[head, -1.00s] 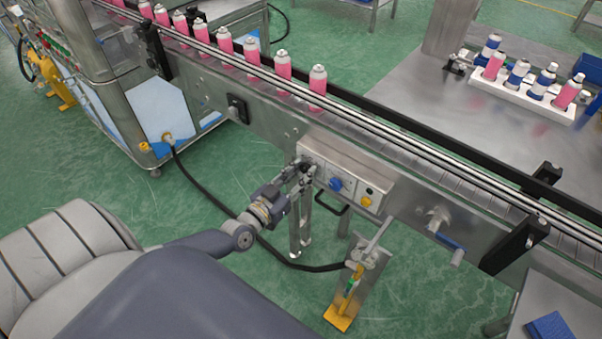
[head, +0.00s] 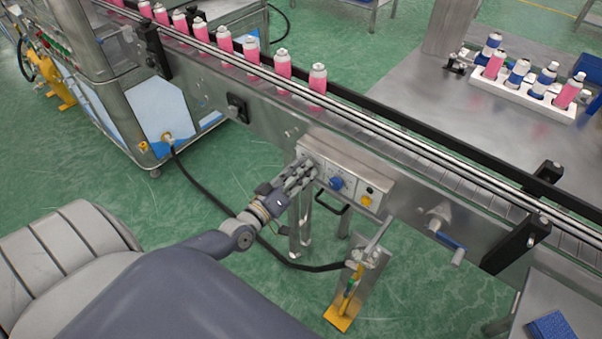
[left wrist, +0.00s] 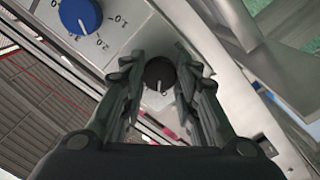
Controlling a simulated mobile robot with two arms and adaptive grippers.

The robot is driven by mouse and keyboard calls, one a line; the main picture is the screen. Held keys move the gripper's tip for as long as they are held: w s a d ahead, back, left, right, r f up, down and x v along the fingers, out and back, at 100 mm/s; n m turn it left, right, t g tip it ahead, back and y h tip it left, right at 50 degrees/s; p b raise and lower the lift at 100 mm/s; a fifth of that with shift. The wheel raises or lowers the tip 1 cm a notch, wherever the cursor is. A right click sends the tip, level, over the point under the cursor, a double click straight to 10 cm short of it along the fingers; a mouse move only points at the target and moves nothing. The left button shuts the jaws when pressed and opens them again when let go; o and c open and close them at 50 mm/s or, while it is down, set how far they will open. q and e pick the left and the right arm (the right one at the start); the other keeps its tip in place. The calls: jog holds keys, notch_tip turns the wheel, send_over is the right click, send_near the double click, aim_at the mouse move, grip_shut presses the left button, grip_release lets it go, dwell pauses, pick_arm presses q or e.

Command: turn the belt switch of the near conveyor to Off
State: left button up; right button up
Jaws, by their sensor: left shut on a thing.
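The belt switch is a small black knob (left wrist: 160,74) with a white pointer line, seen in the left wrist view between my fingers. It sits on the grey control box (head: 350,172) on the near side of the conveyor (head: 405,158). My left gripper (head: 309,168) is at the left end of this box, and its fingers (left wrist: 160,85) are shut on the knob from both sides. In the head view the gripper hides the knob. The pointer runs down toward the palm in the left wrist view; I cannot read the switch's label. My right gripper is not in view.
A blue dial (head: 336,183) with a number scale and a yellow button (head: 366,200) sit beside the switch. A black handle (head: 331,206) and a crank with a blue grip (head: 450,241) stick out nearby. Pink cans (head: 283,64) stand on the belt.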

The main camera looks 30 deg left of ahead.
pick_arm(q)
jog(key=shift+n, duration=0.8)
jog(key=o, duration=1.1)
jog(key=shift+c, duration=0.2)
jog(key=s+a, duration=0.1)
jog(key=s, duration=1.1)
